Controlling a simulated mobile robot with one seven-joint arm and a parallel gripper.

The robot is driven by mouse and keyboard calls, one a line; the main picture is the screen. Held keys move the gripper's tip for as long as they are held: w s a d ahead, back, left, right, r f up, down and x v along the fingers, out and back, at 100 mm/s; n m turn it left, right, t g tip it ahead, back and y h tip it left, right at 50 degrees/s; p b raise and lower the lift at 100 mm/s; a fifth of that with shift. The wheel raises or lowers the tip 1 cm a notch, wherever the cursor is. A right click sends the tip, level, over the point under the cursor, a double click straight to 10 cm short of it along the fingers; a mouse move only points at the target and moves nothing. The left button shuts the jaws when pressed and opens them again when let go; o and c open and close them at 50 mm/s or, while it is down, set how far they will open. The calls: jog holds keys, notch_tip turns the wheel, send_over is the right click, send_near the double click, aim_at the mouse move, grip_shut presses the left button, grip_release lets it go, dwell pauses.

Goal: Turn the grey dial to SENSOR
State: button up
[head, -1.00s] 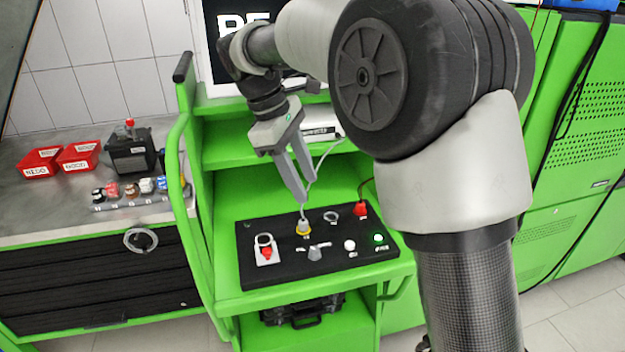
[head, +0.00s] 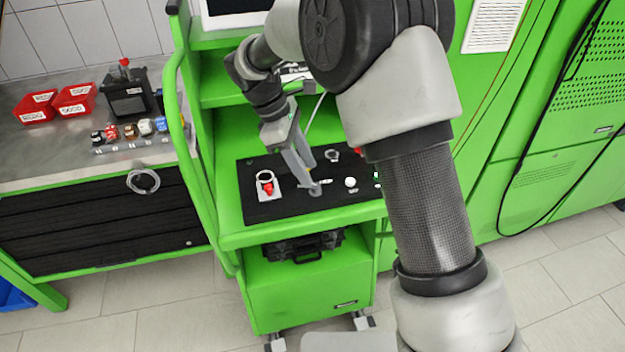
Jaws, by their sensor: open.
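The black control panel (head: 280,213) lies on the green cart's shelf. The grey dial (head: 315,191) is near the panel's middle, mostly hidden by my fingers, so its pointing direction and the SENSOR label cannot be read. My gripper (head: 309,182) points down with its fingertips at the dial. Its jaws are open; whether they touch the dial or stand around it cannot be told.
On the panel, a red switch (head: 267,187) is left of my fingers and a white button (head: 350,183) right. A metal ring (head: 332,155) is behind. My arm covers the panel's right end. Red bins (head: 75,102) stand on the left bench.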

aim_at(315, 185)
jog(key=shift+x, duration=2.3)
jog(key=shift+c, duration=0.2)
jog(key=c, duration=1)
